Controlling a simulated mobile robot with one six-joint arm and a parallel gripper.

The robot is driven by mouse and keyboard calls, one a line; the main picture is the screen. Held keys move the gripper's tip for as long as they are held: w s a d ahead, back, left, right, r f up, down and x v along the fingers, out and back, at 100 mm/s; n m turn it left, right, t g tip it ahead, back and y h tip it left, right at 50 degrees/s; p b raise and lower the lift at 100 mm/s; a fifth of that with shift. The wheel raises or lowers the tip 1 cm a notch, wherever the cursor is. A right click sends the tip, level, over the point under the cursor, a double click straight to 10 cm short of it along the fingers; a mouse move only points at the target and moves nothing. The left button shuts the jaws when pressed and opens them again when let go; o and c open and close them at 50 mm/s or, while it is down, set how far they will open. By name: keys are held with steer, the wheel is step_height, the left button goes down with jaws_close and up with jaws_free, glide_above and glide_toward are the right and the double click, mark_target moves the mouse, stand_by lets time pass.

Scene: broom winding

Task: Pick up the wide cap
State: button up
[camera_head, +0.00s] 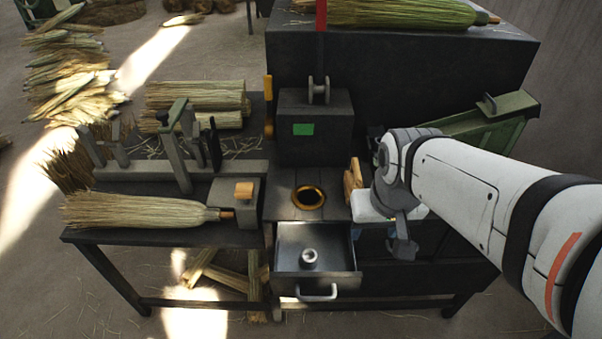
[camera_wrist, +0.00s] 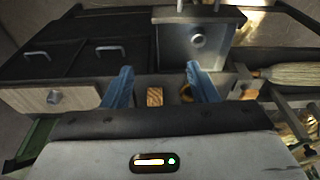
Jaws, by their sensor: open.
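The wide cap looks to be the small grey metal ring-shaped piece (camera_head: 309,257) on the floor of the open drawer (camera_head: 290,284). It also shows in the wrist view as a small round piece (camera_wrist: 198,40) in the drawer at the top. In the wrist view my gripper (camera_wrist: 162,86) has its two blue fingers spread wide with nothing held between them. In the head view my gripper is right of the drawer and mostly hidden behind my wrist. It is apart from the cap.
A gold-rimmed hole (camera_head: 309,196) lies in the bench above the drawer. Wooden pieces (camera_head: 352,180) stand beside it. A broom (camera_head: 140,210) lies on the left. Closed drawers (camera_wrist: 110,52) show in the wrist view. The drawer's handle (camera_head: 317,296) sticks out at the front.

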steer(key=o, duration=0.4)
steer(key=shift+n+g, duration=0.6)
steer(key=shift+n, duration=0.3)
steer(key=w+a+f, duration=0.1)
steer(key=w+f, duration=0.1)
steer(key=w+a+f+p, duration=0.1)
steer(key=w+f, duration=0.1)
steer(key=w, duration=0.1)
steer(key=w+a+f, duration=0.1)
steer(key=w+f, duration=0.1)
steer(key=shift+w+a+f, duration=0.25)
steer(key=shift+w+a, duration=0.05)
steer(key=shift+w, duration=0.05)
steer(key=shift+o, duration=0.2)
steer(key=n+g+p, duration=0.1)
steer(key=n+p, duration=0.1)
glide_above(309, 255)
steer(key=s, duration=0.2)
step_height(309, 255, down, 13)
steer(key=shift+f, duration=3.75)
